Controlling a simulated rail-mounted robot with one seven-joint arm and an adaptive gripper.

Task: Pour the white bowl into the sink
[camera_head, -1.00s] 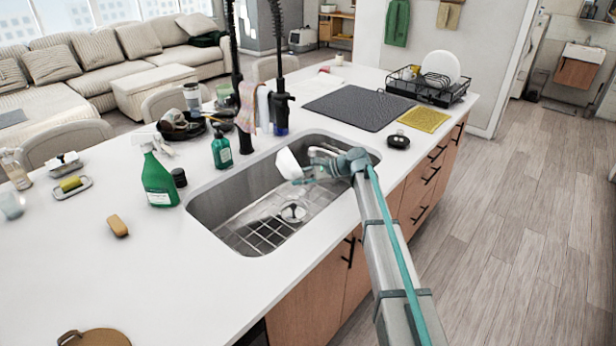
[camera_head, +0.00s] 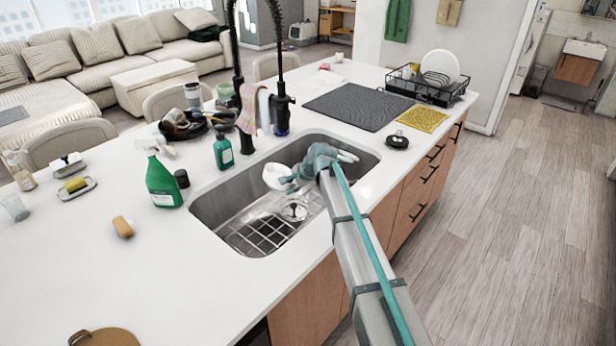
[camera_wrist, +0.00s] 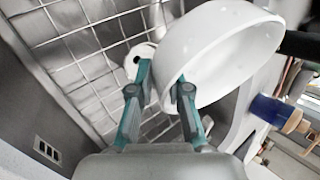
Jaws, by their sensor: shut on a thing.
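The white bowl (camera_head: 276,176) is held over the sink, tilted on its side. In the wrist view the bowl (camera_wrist: 215,50) fills the upper middle, with its rim between the fingers and part of its inside showing. My gripper (camera_head: 292,180) is shut on the bowl's rim; its teal fingertips (camera_wrist: 160,80) show in the wrist view. The sink (camera_head: 225,200) is a steel basin with a wire grid and a drain below the bowl. I cannot see any contents in the bowl or falling from it.
A black faucet (camera_head: 240,80) stands behind the sink. A green spray bottle (camera_head: 163,184), a dark green soap bottle (camera_head: 223,150) and a sponge (camera_head: 123,227) are left of the sink. A dark drying mat (camera_head: 358,106) and a dish rack (camera_head: 425,88) lie beyond it. The front left counter is mostly clear.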

